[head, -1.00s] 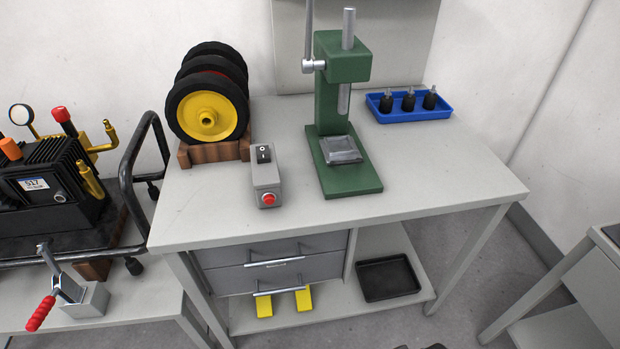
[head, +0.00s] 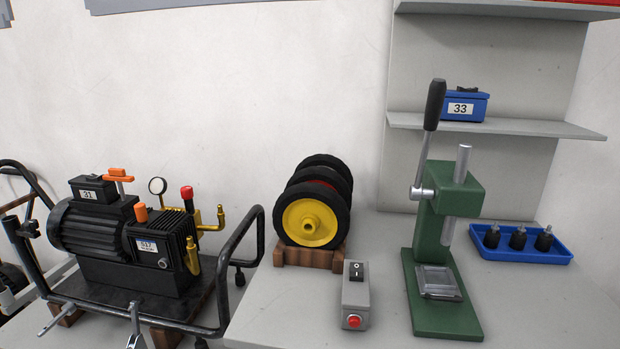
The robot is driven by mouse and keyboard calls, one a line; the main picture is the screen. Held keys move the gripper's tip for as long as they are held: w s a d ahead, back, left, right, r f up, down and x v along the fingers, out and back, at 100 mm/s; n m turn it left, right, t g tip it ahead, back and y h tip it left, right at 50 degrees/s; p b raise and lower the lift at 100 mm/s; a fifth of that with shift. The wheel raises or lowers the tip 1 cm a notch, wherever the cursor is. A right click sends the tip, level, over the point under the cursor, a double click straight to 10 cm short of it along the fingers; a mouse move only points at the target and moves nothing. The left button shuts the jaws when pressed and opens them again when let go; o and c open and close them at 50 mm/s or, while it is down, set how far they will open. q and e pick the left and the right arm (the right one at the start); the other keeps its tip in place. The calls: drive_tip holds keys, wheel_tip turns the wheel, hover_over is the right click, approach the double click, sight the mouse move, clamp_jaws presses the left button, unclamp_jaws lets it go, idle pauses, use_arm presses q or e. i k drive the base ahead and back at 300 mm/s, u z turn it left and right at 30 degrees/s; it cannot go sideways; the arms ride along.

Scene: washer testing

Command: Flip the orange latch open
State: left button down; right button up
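A black pump (head: 125,240) stands on a dark wheeled cart at the left. An orange T-shaped handle (head: 118,175) sticks up from its top, beside a small black box labelled 31 (head: 92,187). A second orange piece, a cap (head: 141,214), sits lower on the finned block labelled 517. I cannot tell for sure which orange part is the latch; the T-shaped one has a flat crossbar on a short stem. Neither of my grippers is in view.
The cart's black tube rail (head: 240,242) rises right of the pump. A metal clamp (head: 136,325) shows at the bottom edge. The grey bench (head: 280,310) holds wheels (head: 312,208), a switch box (head: 355,296), a green press (head: 447,260) and a blue tray (head: 522,254).

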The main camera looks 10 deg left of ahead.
sight(118, 174)
drive_tip(key=u, duration=1.4)
drive_tip(key=k, duration=0.65)
drive_tip(key=u, duration=0.7)
drive_tip(key=i, duration=2.6)
drive_tip(key=z, duration=1.4)
drive_tip(key=i, duration=0.45)
drive_tip(key=z, duration=0.35)
